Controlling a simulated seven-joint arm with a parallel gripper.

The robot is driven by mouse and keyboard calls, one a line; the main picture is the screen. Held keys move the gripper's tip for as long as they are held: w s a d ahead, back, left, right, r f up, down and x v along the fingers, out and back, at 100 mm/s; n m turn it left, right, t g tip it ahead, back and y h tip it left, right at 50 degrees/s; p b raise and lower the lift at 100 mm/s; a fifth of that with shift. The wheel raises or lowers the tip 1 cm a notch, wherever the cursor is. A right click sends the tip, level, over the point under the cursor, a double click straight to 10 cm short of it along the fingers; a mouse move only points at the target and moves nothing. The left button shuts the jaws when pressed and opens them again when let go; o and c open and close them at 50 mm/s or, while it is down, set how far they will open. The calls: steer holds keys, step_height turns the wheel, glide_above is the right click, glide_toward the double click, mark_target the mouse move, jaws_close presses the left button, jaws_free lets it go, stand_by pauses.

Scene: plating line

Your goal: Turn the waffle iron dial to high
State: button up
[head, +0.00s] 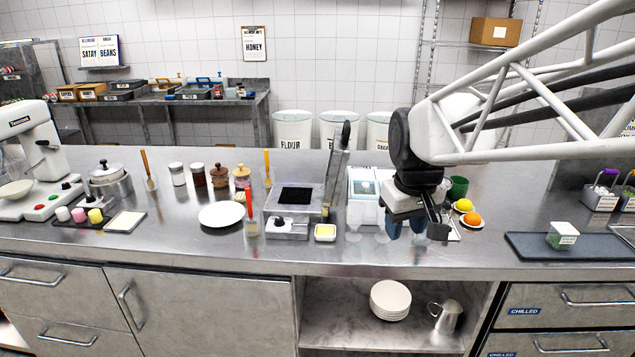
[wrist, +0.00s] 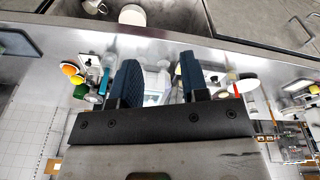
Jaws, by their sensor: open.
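The waffle iron (head: 308,200) stands on the steel counter in the head view, its dark cooking plate exposed and its lid (head: 337,165) raised nearly upright. Its small dark dial (head: 285,223) is on the front housing; the setting is too small to read. My gripper (head: 415,230) is open and empty, to the right of the waffle iron and apart from it. Its two blue fingers are spread in the wrist view (wrist: 158,78). I cannot make out the dial in the wrist view.
A red-handled utensil in a holder (head: 251,226) stands left of the dial, with a yellow-filled dish (head: 325,233) to its right. A white unit (head: 364,190) stands between the waffle iron and my gripper. An orange (head: 472,219) lies right of my gripper. The counter's front strip is clear.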

steer(key=w+a+n, duration=0.3)
steer(key=w+a, duration=0.4)
steer(key=w, duration=0.4)
steer(key=n+g, duration=0.2)
steer(key=n, duration=0.4)
glide_above(279, 218)
step_height(279, 218, down, 15)
steer(key=shift+s+r, duration=0.15)
steer(key=shift+r, duration=0.05)
steer(key=shift+f, duration=3.9)
steer(key=shift+c, duration=0.3)
steer(key=c, duration=0.6)
